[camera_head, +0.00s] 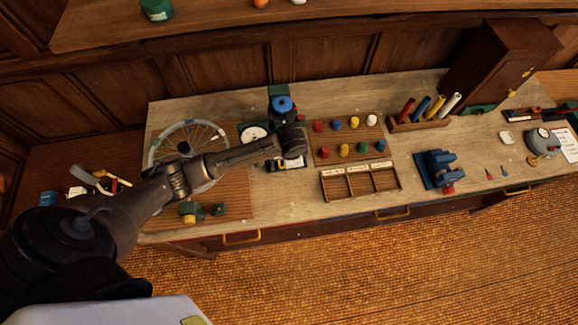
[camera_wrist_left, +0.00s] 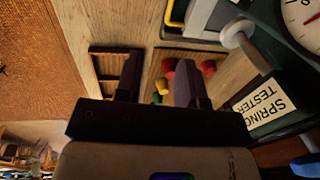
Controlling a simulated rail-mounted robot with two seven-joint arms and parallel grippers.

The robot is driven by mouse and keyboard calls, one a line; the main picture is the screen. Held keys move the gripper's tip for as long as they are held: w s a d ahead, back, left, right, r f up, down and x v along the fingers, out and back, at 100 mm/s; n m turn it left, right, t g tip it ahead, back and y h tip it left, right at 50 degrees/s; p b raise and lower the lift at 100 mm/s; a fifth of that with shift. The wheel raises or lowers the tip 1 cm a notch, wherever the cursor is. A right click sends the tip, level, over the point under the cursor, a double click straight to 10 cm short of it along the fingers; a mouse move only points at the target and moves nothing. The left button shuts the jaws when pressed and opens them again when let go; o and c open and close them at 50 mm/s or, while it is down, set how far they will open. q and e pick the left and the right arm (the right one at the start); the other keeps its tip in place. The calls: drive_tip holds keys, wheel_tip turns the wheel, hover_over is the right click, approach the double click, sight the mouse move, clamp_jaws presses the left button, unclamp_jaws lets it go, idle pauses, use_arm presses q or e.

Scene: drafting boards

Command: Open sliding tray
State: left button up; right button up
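The spring tester is a dark green device with a dial (camera_head: 255,133) and a blue knob (camera_head: 282,104), standing on the workbench. In the left wrist view its label (camera_wrist_left: 268,108) reads "SPRING TESTER". A pale tray-like part (camera_wrist_left: 205,20) with a yellow handle (camera_wrist_left: 174,16) shows beside it at the top; I cannot tell how far it is slid out. My left gripper (camera_head: 296,150) is over the bench just in front of the tester. In the left wrist view its two fingers (camera_wrist_left: 158,82) are apart with nothing between them, and the handle is apart from them. My right gripper is not in view.
A board of coloured pegs (camera_head: 345,139) and a wooden compartment box (camera_head: 360,184) stand right of the gripper. A spoked wheel (camera_head: 187,140) lies left, under my arm. A blue vise-like device (camera_head: 440,168) is further right. Drawers with yellow handles (camera_head: 241,238) line the bench front.

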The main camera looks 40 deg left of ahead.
use_arm(q)
drive_tip(key=w+a+f, duration=0.1)
drive_tip(key=f, duration=0.3)
drive_tip(key=a+f, duration=0.1)
drive_tip(key=f, duration=0.4)
drive_tip(key=w+a+f, duration=0.1)
drive_tip(key=f, duration=0.3)
drive_tip(key=shift+w+f+b, duration=0.25)
drive_tip(key=shift+w+b, duration=0.05)
drive_tip(key=shift+c, duration=0.3)
clamp_jaws()
